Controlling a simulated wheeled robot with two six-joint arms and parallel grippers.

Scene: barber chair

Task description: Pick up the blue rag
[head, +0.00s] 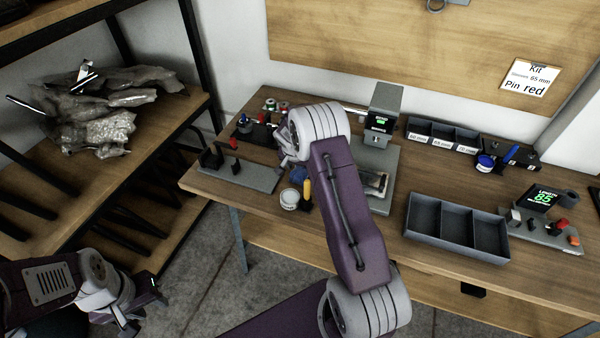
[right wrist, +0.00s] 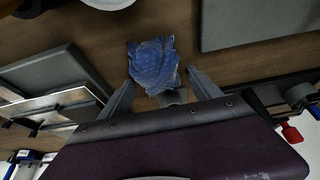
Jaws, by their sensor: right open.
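The crumpled blue rag (head: 299,174) lies on the wooden workbench, partly hidden behind my right arm in the head view. In the right wrist view the rag (right wrist: 153,66) lies just ahead of my right gripper (right wrist: 161,77). That gripper is open, one finger on each side of the rag's near end, and holds nothing. Whether the fingers touch the rag cannot be told. In the head view my right arm hides most of that gripper. My left gripper (head: 155,291) is at the lower left, away from the bench; its finger gap is unclear.
A white round tub (head: 289,199) and a yellow-handled tool (head: 306,191) stand close to the rag. A grey plate (head: 243,174) lies to its left, and a grey press (head: 381,118) stands to its right. A three-part tray (head: 457,227) is further right.

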